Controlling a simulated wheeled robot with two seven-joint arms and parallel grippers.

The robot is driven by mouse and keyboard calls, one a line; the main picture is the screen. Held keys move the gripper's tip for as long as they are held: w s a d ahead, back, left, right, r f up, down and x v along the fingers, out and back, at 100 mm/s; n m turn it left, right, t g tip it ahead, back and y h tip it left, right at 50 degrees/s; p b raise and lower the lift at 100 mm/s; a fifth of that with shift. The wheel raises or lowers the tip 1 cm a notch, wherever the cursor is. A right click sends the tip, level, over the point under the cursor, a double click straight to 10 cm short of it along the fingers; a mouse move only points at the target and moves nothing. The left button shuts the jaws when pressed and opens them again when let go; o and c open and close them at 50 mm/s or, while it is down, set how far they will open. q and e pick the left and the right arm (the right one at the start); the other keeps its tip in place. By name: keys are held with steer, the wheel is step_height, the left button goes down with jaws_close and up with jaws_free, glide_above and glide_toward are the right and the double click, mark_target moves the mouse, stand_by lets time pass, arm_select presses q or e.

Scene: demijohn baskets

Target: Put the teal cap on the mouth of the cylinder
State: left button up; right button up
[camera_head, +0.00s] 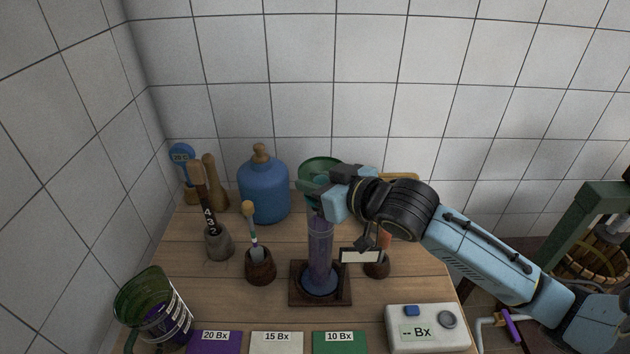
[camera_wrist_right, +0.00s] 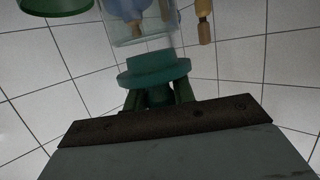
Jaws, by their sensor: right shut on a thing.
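The clear cylinder (camera_head: 320,245) holds purple liquid and stands upright on a square wooden base on the table. My right gripper (camera_head: 318,198) is at the cylinder's top. It is shut on the teal cap (camera_wrist_right: 155,70), a wide disc with a narrower part. In the head view I cannot clearly make out the cap at the gripper. In the right wrist view, which looks upside down, the cylinder's open mouth (camera_wrist_right: 140,40) lies just beyond the cap, roughly in line with it. I cannot tell whether they touch. My left gripper is not in view.
A blue demijohn (camera_head: 263,190) and a green funnel-like vessel (camera_head: 320,166) stand behind. Holders with tools (camera_head: 259,265) are left of the cylinder. A green glass jug (camera_head: 150,308), sample cards (camera_head: 277,342) and a white meter (camera_head: 430,328) line the front.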

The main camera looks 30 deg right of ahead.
steer(key=shift+f+b, duration=0.35)
steer(key=shift+f, duration=0.55)
stand_by(0.5)
steer(key=o, duration=1)
steer(key=shift+o, duration=0.2)
steer(key=shift+s+d, duration=0.1)
steer(key=shift+s, duration=0.2)
steer(key=p+v, duration=0.4)
steer(key=v, duration=0.8)
steer(key=shift+s+r+p, duration=0.3)
steer(key=shift+p, duration=0.1)
steer(key=shift+d, duration=0.1)
